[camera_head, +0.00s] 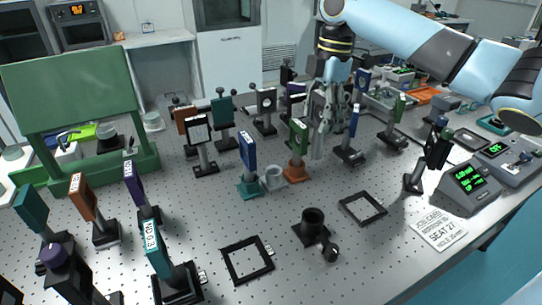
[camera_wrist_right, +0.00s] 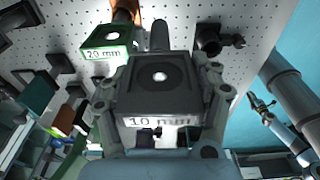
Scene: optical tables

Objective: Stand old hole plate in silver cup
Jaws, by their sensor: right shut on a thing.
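My right gripper (camera_head: 326,112) hangs over the middle of the table, close by the green plate. It is shut on a dark grey hole plate (camera_wrist_right: 158,77) labelled 10 mm, with a light hole in its middle and a post (camera_wrist_right: 159,36) beyond it. In the head view the fingers cover much of this plate. The silver cup (camera_head: 272,178) stands on the table to the left of and below the gripper, with an open, empty-looking mouth. The held plate is apart from the cup. My left gripper is in neither view.
A green 20 mm plate (camera_head: 298,136) stands in an orange cup (camera_head: 297,170) between the silver cup and my gripper. A blue plate (camera_head: 247,151) stands in a teal holder left of the silver cup. A black cup (camera_head: 313,221) stands nearer the front, amid open table.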

